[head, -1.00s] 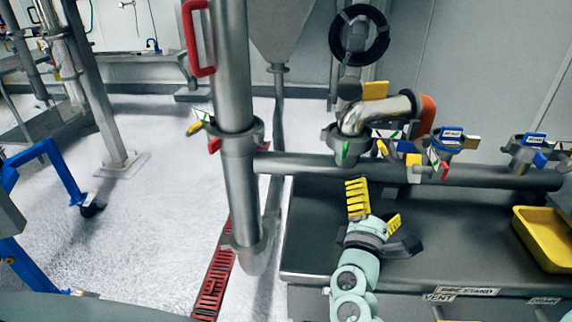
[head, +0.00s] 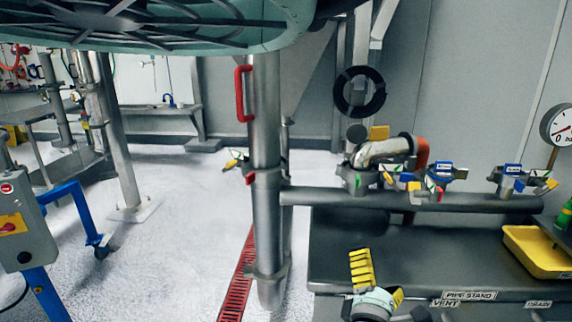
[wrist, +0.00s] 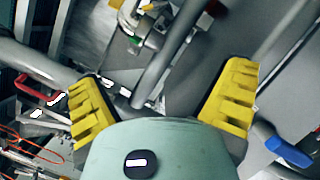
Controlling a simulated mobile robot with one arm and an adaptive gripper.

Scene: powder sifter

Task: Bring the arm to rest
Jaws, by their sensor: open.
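My gripper (head: 379,282) is low in the head view, near the front edge of the dark pipe stand (head: 430,250). One yellow ribbed finger shows fully and the other only in part. In the wrist view my gripper (wrist: 163,104) has its two yellow fingers wide apart, with nothing held between them. Most of my arm is outside the head view.
A vertical steel pipe (head: 266,130) with a red handle (head: 243,95) stands left of my gripper. A horizontal pipe (head: 460,204) with valves runs behind. A yellow tray (head: 538,255) is right. A large teal spoked part (head: 150,25), unclear whose, covers the top left.

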